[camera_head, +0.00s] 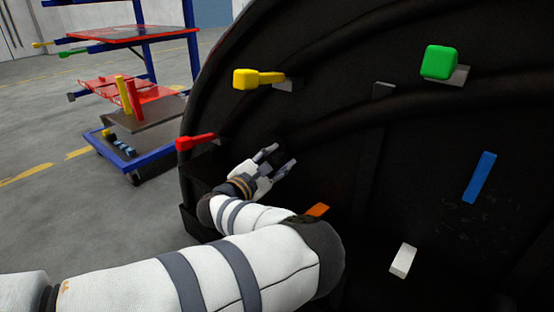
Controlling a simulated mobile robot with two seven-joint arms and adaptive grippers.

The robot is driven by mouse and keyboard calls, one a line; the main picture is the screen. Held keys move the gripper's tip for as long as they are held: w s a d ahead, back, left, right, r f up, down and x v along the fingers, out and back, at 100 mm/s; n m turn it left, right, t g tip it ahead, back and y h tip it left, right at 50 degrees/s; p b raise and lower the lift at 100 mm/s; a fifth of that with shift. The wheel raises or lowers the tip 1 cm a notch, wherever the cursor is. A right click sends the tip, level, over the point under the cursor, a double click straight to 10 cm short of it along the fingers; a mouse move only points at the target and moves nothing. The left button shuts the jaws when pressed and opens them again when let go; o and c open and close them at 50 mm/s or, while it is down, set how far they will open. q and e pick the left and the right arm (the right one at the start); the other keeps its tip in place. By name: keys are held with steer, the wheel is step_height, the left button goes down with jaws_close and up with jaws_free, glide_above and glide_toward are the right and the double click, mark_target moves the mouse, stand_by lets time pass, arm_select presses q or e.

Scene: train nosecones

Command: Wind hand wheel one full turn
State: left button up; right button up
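My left gripper (284,155) is in front of the dark nosecone panel (345,165), between the red lever and the orange piece. Its two fingers are spread apart and point up and to the right. A small dark form shows by the fingertips, but I cannot tell whether it is part of a hand wheel or whether the fingers touch it. No hand wheel can be clearly made out against the black surface. My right gripper is not in view.
The panel carries a yellow lever (259,79), a red lever (196,142), a green knob (439,62), a blue bar (479,177), a white block (403,261) and an orange piece (317,210). A blue-framed cart (145,160) stands at the left on open grey floor.

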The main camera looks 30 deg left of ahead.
arm_select(q)
steer(key=s, duration=1.2)
steer(key=shift+d, duration=0.1)
